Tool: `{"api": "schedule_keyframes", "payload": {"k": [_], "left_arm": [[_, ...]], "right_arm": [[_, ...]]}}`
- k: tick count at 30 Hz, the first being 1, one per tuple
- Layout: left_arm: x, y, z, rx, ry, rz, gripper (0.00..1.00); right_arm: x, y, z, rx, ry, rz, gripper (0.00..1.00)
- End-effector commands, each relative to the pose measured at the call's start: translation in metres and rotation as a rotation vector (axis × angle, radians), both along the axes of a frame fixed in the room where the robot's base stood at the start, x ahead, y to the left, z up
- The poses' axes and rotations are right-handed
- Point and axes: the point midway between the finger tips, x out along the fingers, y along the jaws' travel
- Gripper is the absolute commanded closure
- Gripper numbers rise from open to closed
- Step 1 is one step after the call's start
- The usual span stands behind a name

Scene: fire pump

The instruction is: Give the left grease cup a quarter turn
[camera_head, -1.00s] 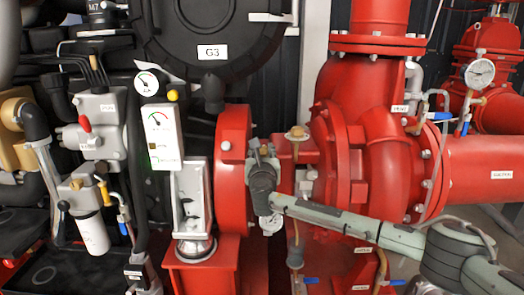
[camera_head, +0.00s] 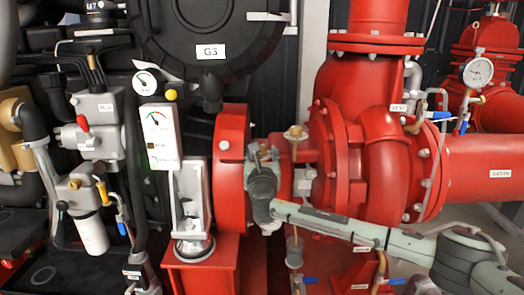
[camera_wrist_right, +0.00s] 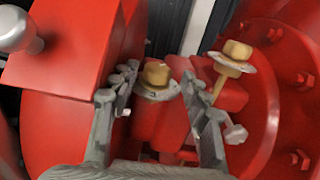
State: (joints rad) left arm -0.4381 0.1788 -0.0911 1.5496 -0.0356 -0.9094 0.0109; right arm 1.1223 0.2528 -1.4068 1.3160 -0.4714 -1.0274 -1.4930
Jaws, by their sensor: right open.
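The left grease cup, a brass cap on a pale round plate, shows in the right wrist view (camera_wrist_right: 157,72). My right gripper (camera_wrist_right: 160,84) is open, with one finger on each side of this cup. I cannot tell whether either finger touches it. A second brass grease cup (camera_wrist_right: 235,53) stands to the right, outside the fingers; it also shows in the head view (camera_head: 297,132). In the head view my right gripper (camera_head: 262,150) points away at the shaft housing between the red flange and the pump, largely hiding the left cup. My left gripper is not in view.
The red round flange (camera_head: 231,165) stands close left of my gripper, and the red pump casing (camera_head: 370,150) stands to the right. A panel box with a gauge (camera_head: 160,135) is further left. Thin pipes and blue-handled valves (camera_head: 362,249) lie near my forearm.

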Motion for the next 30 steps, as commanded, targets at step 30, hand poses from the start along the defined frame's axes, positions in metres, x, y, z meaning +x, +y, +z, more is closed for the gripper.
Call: {"api": "schedule_keyframes", "payload": {"k": [30], "left_arm": [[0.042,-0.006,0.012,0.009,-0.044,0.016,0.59]], "right_arm": [[-0.064,-0.015,-0.052,0.212,0.121,-0.041,0.47]]}}
